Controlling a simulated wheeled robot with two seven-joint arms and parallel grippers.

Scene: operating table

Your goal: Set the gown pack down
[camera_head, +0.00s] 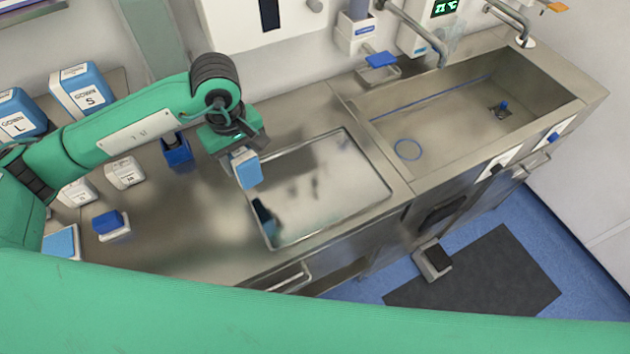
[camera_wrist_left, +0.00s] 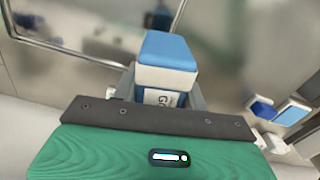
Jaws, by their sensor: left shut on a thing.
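The gown pack (camera_head: 248,172) is a small box with a blue top and white lower part, held in my left gripper (camera_head: 240,154). In the head view it hangs over the left edge of the shiny steel tray (camera_head: 330,185); the gap below it is hard to judge. In the left wrist view the gown pack (camera_wrist_left: 166,62) sits between the two fingers of the left gripper (camera_wrist_left: 160,95), with part of its printed label showing. The tray's rim also shows in the left wrist view (camera_wrist_left: 60,45). My right gripper is in neither view.
Larger gown boxes marked L (camera_head: 18,115) and S (camera_head: 82,90) stand at the back left. White packs (camera_head: 125,172) and a blue-topped pack (camera_head: 110,223) lie on the counter's left. A sink (camera_head: 460,115) is at the right. The tray looks bare.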

